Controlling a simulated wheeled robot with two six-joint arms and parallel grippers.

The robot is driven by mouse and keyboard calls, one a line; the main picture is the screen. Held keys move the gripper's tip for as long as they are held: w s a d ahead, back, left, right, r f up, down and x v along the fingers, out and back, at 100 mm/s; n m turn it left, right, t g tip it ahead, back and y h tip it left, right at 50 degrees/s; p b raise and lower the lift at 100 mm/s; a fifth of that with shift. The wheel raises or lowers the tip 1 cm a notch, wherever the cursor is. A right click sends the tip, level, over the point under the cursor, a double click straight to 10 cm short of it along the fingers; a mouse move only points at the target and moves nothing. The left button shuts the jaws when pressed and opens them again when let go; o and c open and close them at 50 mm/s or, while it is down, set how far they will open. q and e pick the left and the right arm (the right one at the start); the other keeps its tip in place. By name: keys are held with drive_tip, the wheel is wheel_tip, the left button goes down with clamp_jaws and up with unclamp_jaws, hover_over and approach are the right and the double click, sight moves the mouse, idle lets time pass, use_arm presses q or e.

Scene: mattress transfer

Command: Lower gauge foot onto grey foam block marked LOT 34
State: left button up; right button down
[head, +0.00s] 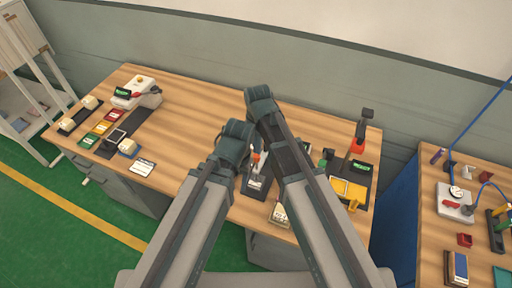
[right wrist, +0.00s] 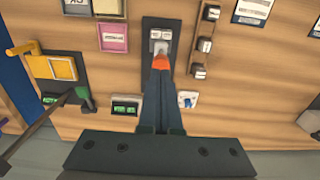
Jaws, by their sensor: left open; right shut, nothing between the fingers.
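My right gripper (right wrist: 160,76) is shut and empty in the right wrist view. Its fingertips are close to an orange-tipped part (right wrist: 161,62) on a dark plate (right wrist: 160,22), which also carries two pale labelled pieces; I cannot tell whether they touch. In the head view, the right gripper (head: 262,98) is above my left gripper (head: 238,140), which is open with its fingertips hard to make out. I cannot single out the gauge foot.
A yellow fixture (head: 350,190) and an orange-and-black stand (head: 360,130) are at the bench's right. A white machine (head: 142,91) and coloured cards (head: 103,127) are at the left. Bare wood (head: 195,95) lies between. A second bench (head: 432,230) is beyond a blue gap.

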wheel_tip(320, 180, up, 12)
drive_tip(key=p, duration=1.1)
drive_tip(key=shift+r, duration=0.15)
drive_tip(key=s+d+n, duration=0.2)
drive_tip(key=s+d, duration=0.2)
drive_tip(key=d, duration=0.3)
drive_tip(key=s+d+n, duration=0.2)
drive_tip(key=s+d, duration=0.2)
drive_tip(key=d, duration=0.4)
drive_tip(key=s+a+f+n+b, duration=0.1)
drive_tip(key=s+a+f+b, duration=0.1)
drive_tip(key=f+b, duration=0.4)
drive_tip(key=s+a+f+n+b, duration=0.2)
drive_tip(key=a+f+b, duration=0.3)
drive_tip(key=f+b, duration=0.2)
drive_tip(key=s+a+f+n+h+b, duration=0.1)
drive_tip(key=a+f+b, duration=0.2)
drive_tip(key=f+b, duration=0.3)
drive_tip(key=shift+s+a+f+b, duration=0.3)
drive_tip(key=shift+s+f+b, duration=0.1)
drive_tip(key=shift+f, duration=0.1)
